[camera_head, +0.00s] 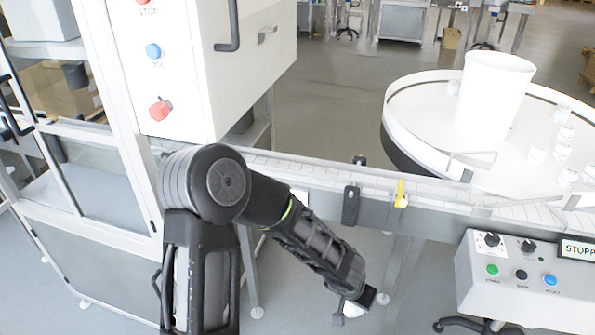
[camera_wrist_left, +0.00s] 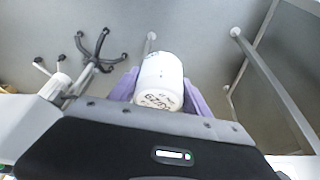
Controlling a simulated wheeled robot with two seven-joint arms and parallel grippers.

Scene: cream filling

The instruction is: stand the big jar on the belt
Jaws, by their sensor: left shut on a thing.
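A white jar with dark print (camera_wrist_left: 158,75) sits between the purple fingers of my left gripper (camera_wrist_left: 160,88), which is shut on it. In the head view only a small white part of the jar (camera_head: 352,310) shows below my left gripper (camera_head: 358,303). The gripper is in front of the belt and lower in the picture, apart from it. The belt (camera_head: 325,175) runs from the white machine to the right, and the stretch behind my arm is bare. My right gripper is not in view.
A round turntable (camera_head: 405,105) at the right holds a tall white cylinder (camera_head: 492,100) and several small white jars. A yellow piece (camera_head: 401,195) and a black bracket (camera_head: 350,205) stand at the belt's front edge. A control box (camera_head: 520,280) is at front right.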

